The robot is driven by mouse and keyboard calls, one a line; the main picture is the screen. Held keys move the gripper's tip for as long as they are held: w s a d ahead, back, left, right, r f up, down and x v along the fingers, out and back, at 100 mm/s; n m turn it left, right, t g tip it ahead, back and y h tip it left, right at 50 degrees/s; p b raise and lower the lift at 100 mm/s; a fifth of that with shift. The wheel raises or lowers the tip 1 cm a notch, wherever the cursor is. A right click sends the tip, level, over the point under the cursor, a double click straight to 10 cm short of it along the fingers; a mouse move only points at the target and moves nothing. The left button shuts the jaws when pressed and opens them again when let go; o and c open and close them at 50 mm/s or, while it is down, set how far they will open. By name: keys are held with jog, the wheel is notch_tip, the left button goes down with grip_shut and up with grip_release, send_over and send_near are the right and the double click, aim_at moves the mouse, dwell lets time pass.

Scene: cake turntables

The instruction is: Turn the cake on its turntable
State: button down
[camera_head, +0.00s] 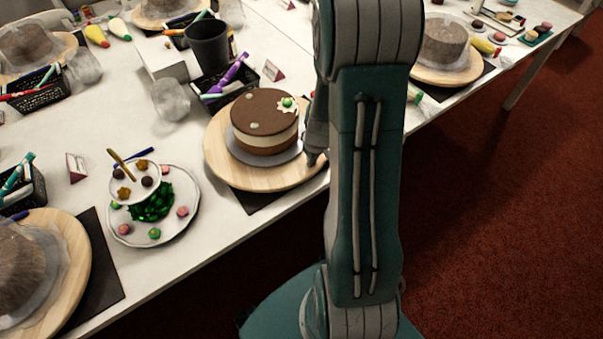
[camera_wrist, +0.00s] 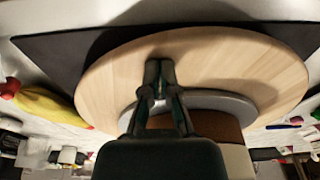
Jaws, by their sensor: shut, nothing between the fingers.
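A chocolate-topped layer cake (camera_head: 264,113) with a cream band and a small green-centred decoration sits on a grey board on a round wooden turntable (camera_head: 222,167). In the wrist view the wooden turntable (camera_wrist: 255,60) fills the upper middle, with the grey board (camera_wrist: 215,103) and the brown side of the cake (camera_wrist: 215,125) below it. My gripper (camera_wrist: 160,72) is shut and empty, with its fingertips over the turntable's wooden surface beside the cake. In the head view my gripper (camera_head: 312,158) is at the turntable's right rim, partly hidden by my arm. I cannot tell whether the fingertips touch the wood.
A dark mat (camera_head: 250,199) lies under the turntable. A tiered plate of sweets (camera_head: 180,215) stands left of it. A black pen basket (camera_head: 215,82) and a dark cup (camera_head: 208,46) stand behind. Covered cakes on other turntables stand along the white table.

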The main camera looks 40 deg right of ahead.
jog(key=shift+d, duration=0.4)
jog(key=shift+r, duration=1.4)
jog(key=a, duration=0.3)
jog(key=s+a, duration=0.1)
jog(key=a, duration=0.6)
jog(key=shift+s+a, duration=0.1)
jog(key=shift+s, duration=0.1)
jog(key=w+a, duration=0.6)
jog(key=a, duration=0.1)
jog(key=shift+w+a, duration=0.15)
jog(key=shift+a, duration=0.1)
jog(key=shift+d+f, duration=0.1)
jog(key=shift+f, duration=0.05)
